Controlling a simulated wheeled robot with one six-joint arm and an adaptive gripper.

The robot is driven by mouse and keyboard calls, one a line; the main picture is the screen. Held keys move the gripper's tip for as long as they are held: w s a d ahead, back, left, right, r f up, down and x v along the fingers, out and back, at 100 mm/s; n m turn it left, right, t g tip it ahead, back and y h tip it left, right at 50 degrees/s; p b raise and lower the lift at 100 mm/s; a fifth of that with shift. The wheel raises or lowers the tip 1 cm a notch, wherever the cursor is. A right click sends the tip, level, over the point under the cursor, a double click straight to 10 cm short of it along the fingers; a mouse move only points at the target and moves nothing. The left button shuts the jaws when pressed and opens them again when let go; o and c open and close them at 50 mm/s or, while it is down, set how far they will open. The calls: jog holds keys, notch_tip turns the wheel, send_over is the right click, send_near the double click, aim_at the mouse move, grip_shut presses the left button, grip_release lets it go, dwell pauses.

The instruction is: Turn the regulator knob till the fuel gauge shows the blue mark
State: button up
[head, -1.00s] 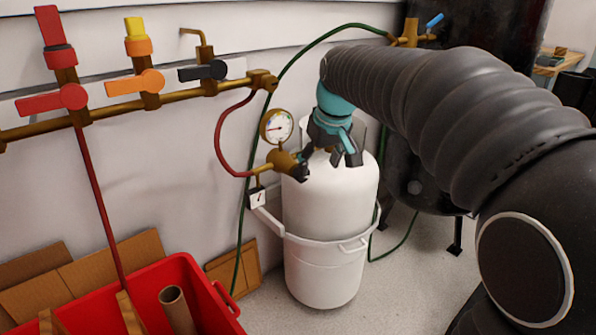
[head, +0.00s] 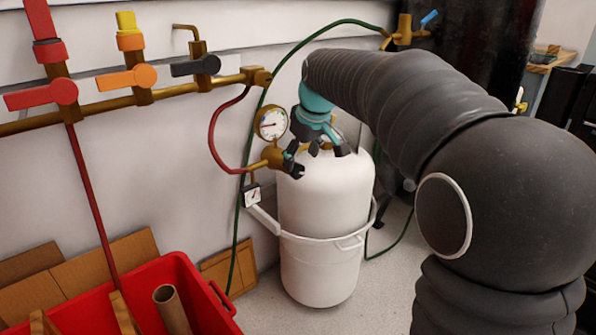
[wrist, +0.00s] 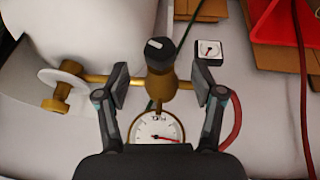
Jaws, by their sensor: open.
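The black regulator knob (head: 295,169) sits on the end of a brass regulator body (head: 272,158) beside the white gas cylinder (head: 328,220). In the wrist view the knob (wrist: 160,54) carries a white pointer line. A round white gauge (head: 271,123) stands above the regulator. In the wrist view this gauge (wrist: 157,130) shows upside down with a red needle pointing right. Its coloured marks are too small to read. My gripper (head: 316,148) is open over the cylinder top. In the wrist view its fingers (wrist: 160,84) stand apart on both sides of the brass body, apart from the knob.
A small square dial (head: 251,195) hangs by the regulator. A red hose (head: 214,140) and green hose (head: 237,230) run close by. A brass pipe (head: 170,91) with red, orange and black valve handles is on the wall. A red crate (head: 190,290) stands at lower left.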

aim_at(299, 165)
jog(key=shift+x, duration=2.5)
jog(key=c, duration=1.1)
jog(key=shift+r, duration=0.15)
jog(key=shift+c, duration=0.2)
